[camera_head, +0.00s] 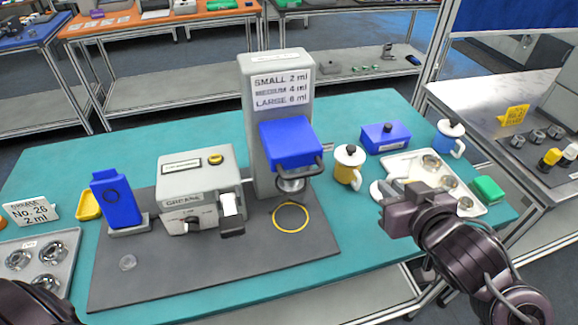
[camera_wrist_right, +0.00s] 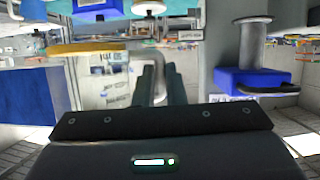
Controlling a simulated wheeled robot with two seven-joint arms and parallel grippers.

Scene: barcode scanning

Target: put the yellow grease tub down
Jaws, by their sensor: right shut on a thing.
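The yellow grease tub (camera_head: 348,172) has a white lid with a black knob and a white handle. It is upright over the right part of the teal table, just right of the press. My right gripper (camera_head: 380,193) reaches it from the right. In the right wrist view the fingers (camera_wrist_right: 153,84) are closed at the pale curved handle. I cannot tell whether the tub's base touches the table. My left gripper is out of view; only a dark part of my left arm shows at the bottom left.
The press (camera_head: 275,75) with a blue head stands left of the tub. A blue box (camera_head: 386,138), a blue tub (camera_head: 448,138), a tray of metal parts (camera_head: 468,208) and a green box (camera_head: 488,190) crowd the right. Teal table (camera_head: 330,228) is bare in front of the tub.

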